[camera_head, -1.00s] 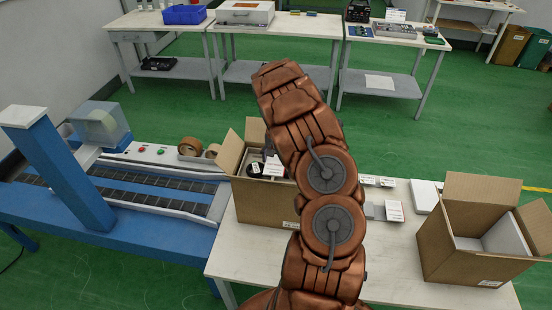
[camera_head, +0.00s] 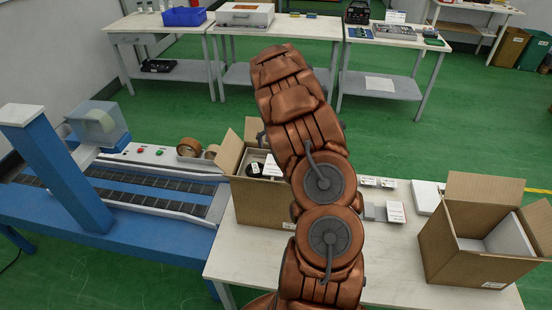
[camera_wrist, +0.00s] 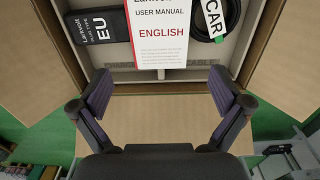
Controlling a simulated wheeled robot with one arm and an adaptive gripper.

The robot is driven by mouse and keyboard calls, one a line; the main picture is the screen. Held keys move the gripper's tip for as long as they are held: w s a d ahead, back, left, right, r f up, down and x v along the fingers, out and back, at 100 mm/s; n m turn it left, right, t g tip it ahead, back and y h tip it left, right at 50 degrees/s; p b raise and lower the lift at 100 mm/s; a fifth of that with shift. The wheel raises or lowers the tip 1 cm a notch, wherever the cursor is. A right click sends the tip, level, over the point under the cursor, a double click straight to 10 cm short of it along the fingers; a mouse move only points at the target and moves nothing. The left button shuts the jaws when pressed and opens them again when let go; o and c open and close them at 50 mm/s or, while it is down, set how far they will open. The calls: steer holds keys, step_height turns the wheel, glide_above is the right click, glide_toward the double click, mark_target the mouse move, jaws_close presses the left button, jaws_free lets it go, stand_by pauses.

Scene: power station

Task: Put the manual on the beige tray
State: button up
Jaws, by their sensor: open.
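The manual (camera_wrist: 161,32) is a white booklet reading "USER MANUAL ENGLISH" at the top middle of the wrist view. It lies in an open cardboard box (camera_head: 258,205), where a white corner of the manual (camera_head: 272,167) shows beside my arm. Under it is a pale beige tray-like insert (camera_wrist: 122,74) with partly covered lettering. I cannot tell whether this is the beige tray; no other one shows clearly. My gripper (camera_wrist: 162,88) is open and empty, its fingertips at the near side of the box, apart from the manual. My arm hides the gripper in the head view.
In the insert lie a black "EU" adapter (camera_wrist: 100,25) and a round black item labelled "CAR" (camera_wrist: 213,20). Another open box (camera_head: 470,245) stands at right. Tape rolls (camera_head: 190,147) and a blue conveyor (camera_head: 130,190) are left. The white table (camera_head: 270,262) is clear in front.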

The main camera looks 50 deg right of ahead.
step_height(320, 180, up, 7)
steer(key=b, duration=0.1)
steer(key=shift+b, duration=0.4)
steer(key=s+a+r+n, duration=0.1)
steer(key=s+a+r, duration=0.25)
steer(key=a, duration=0.45)
steer(key=s+a+r+n+g, duration=0.1)
steer(key=s+a+r+n, duration=0.2)
steer(key=a, duration=0.5)
steer(key=s+a+r, duration=0.3)
steer(key=s+a, duration=0.2)
steer(key=a, duration=0.4)
steer(key=s+a+f+n, duration=0.1)
steer(key=s+a+n, duration=0.2)
steer(key=s+a, duration=0.4)
steer(key=s+a+f+n, duration=0.1)
steer(key=s+a+n, duration=0.3)
steer(key=s, duration=0.9)
steer(key=a, duration=0.2)
steer(key=shift+a+f+g, duration=0.4)
